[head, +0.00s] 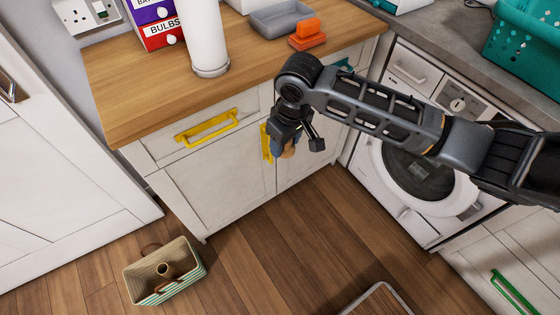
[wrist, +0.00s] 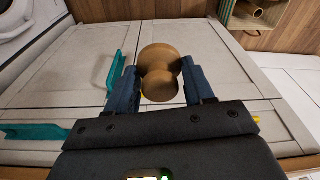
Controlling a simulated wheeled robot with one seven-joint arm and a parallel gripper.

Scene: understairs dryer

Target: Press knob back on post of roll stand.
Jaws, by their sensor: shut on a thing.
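My gripper (head: 287,150) is shut on a round wooden knob (wrist: 159,72), in front of the cabinet doors and below the worktop's front edge. In the wrist view the knob sits between the two dark blue fingers (wrist: 160,88), with its wide round end pointing away from the camera. In the head view only a small tan part of the knob (head: 289,152) shows below the fingers. A white roll on a round metal base, the roll stand (head: 210,70), stands upright on the wooden worktop. Its top is cut off by the picture's upper edge, so the post's tip is out of view.
Beside the roll are labelled boxes (head: 160,32), a grey tray (head: 282,16) and an orange block (head: 307,36). Yellow handles (head: 206,127) stick out of the cabinet. A striped basket (head: 185,283) with a brown tube inside is on the floor. The washing machine (head: 410,215) stands right.

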